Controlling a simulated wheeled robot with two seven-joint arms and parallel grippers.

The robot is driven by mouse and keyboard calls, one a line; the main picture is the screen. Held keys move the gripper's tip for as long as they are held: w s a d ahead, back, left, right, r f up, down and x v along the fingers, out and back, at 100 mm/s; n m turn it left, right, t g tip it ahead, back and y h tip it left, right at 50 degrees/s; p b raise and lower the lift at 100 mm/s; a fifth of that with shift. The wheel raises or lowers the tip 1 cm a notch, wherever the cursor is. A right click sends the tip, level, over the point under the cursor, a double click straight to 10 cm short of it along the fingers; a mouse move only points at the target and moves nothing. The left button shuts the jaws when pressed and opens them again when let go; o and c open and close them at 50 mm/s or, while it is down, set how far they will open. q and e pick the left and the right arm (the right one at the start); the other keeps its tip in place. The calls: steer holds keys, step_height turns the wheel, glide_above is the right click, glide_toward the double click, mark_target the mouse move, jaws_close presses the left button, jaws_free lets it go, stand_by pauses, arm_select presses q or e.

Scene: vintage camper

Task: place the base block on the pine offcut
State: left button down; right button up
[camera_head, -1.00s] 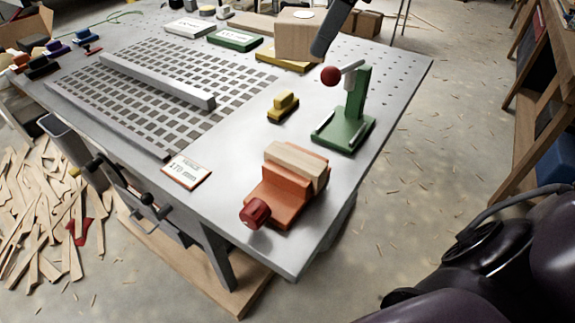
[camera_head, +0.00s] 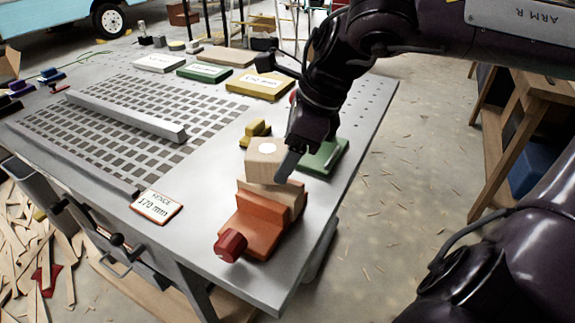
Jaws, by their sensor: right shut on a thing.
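The base block (camera_head: 262,162) is a pale wooden block with a white disc on top. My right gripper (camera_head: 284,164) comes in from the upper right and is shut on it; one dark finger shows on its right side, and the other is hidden. The pine offcut (camera_head: 293,196) is a light wood piece held in the orange vise (camera_head: 252,225). The block is over or just behind the offcut, overlapping its upper edge in the picture. I cannot tell whether they touch. My left gripper is not in view.
A green press stand (camera_head: 325,158) is right of the block, partly behind my arm. A small yellow piece (camera_head: 255,131) lies behind the block. A 170 mm card (camera_head: 157,206) and a long grey bar (camera_head: 130,110) lie left.

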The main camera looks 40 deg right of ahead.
steer(key=shift+f, duration=1.25)
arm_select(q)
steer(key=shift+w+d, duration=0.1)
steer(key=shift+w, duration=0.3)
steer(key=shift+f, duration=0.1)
arm_select(e)
steer(key=shift+f, duration=0.15)
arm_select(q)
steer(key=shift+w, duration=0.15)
arm_select(e)
steer(key=o, duration=1)
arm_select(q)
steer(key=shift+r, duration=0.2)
arm_select(e)
steer(key=shift+o, duration=0.2)
